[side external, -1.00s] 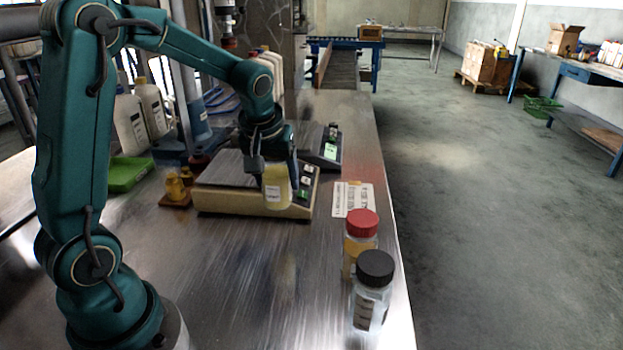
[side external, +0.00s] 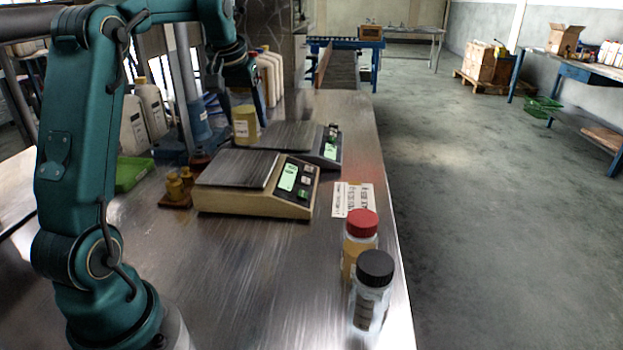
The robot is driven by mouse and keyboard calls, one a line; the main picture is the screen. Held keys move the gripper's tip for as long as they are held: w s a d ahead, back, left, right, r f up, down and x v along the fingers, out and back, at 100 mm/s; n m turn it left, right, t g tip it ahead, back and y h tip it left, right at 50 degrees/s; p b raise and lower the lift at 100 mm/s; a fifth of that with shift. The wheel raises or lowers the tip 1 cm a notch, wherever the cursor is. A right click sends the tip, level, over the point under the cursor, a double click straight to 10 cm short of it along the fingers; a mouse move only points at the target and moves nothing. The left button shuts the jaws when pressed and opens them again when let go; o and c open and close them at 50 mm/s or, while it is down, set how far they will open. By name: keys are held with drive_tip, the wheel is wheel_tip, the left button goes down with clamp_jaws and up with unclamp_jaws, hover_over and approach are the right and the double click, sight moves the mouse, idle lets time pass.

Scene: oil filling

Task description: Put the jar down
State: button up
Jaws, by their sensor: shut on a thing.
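The jar (side external: 246,128), with yellow contents and a pale label, is upright at the left end of the rear scale (side external: 288,142). My gripper (side external: 248,103) is shut on the jar from above; a finger runs down its right side. I cannot tell whether the jar's bottom touches anything. The front scale (side external: 236,170) has an empty plate and a lit green display.
A red-capped jar (side external: 359,242) and a black-capped jar (side external: 371,290) stand at the table's front right. Brass weights (side external: 181,187), a green tray (side external: 133,172) and white bottles (side external: 152,106) are on the left. A label card (side external: 353,199) lies right of the front scale. The table's front middle is clear.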

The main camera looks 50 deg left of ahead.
drive_tip(key=shift+n, duration=0.4)
drive_tip(key=shift+a+f, duration=0.7)
drive_tip(key=shift+f, duration=0.7)
drive_tip(key=shift+a+f, duration=0.7)
drive_tip(key=shift+f, duration=0.75)
drive_tip(key=shift+a+f, duration=0.7)
drive_tip(key=shift+f, duration=0.7)
drive_tip(key=shift+f, duration=0.15)
